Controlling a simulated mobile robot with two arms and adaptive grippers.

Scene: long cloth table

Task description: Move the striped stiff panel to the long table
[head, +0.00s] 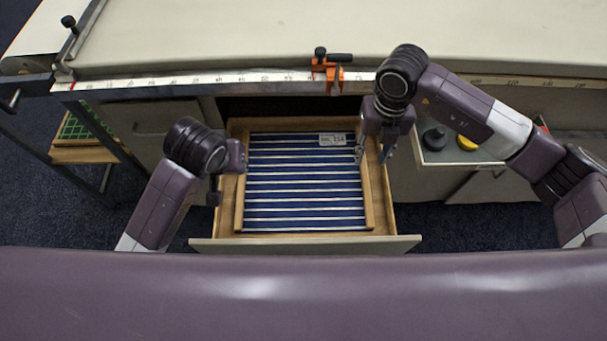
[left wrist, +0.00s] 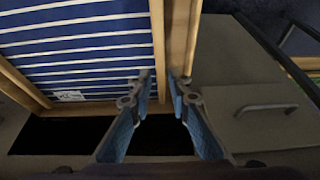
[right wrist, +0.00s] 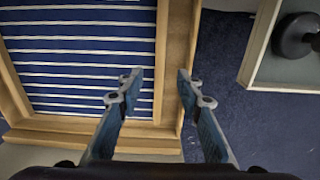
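The striped stiff panel (head: 300,190) is dark blue with white stripes and a small label near its far right corner. It lies flat in an open wooden drawer (head: 305,244) below the long table (head: 330,35). My left gripper (head: 228,172) is over the drawer's left side; in the left wrist view its fingers (left wrist: 163,82) are apart, above the panel's edge and the wooden side. My right gripper (head: 375,152) is over the drawer's right side; in the right wrist view its fingers (right wrist: 159,78) are apart, above the wooden side. Contact with the panel cannot be told.
An orange clamp (head: 332,72) sits on the table's front edge along a ruler strip. At right, another open drawer (head: 455,155) holds a black object (head: 434,139) and a yellow one (head: 466,142). A green grid item (head: 80,128) lies at far left. The visible tabletop is mostly clear.

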